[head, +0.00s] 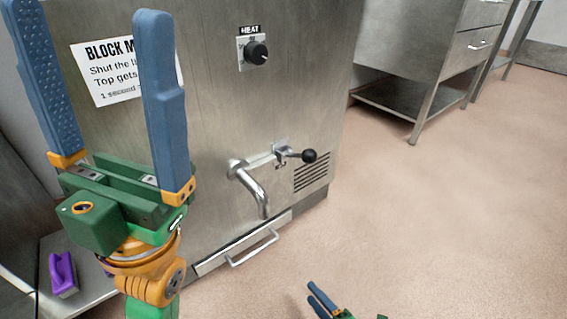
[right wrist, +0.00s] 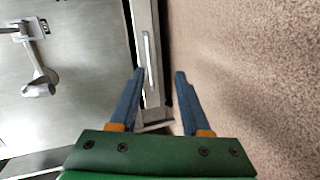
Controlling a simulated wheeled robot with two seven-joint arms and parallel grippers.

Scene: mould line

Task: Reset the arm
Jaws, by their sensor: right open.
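My right gripper (head: 315,298) is small and low at the bottom edge of the head view, its blue fingers pointing up-left. In the right wrist view its two fingers (right wrist: 160,76) stand apart with nothing held between them; the machine's low front bar and bar handle (right wrist: 148,62) show beyond. My left gripper (head: 96,20) is large at the left of the head view, its blue fingers pointing up and wide apart, one tip cut off by the top edge. It is empty and stands in front of the machine's sign.
The steel machine (head: 225,110) has a sign (head: 103,72), a HEAT knob (head: 256,52), a spout (head: 252,187) and a black-ball lever (head: 308,156). A low handle (head: 252,250) is below. A purple object (head: 62,275) lies lower left. A steel table (head: 420,50) stands behind; the right floor is clear.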

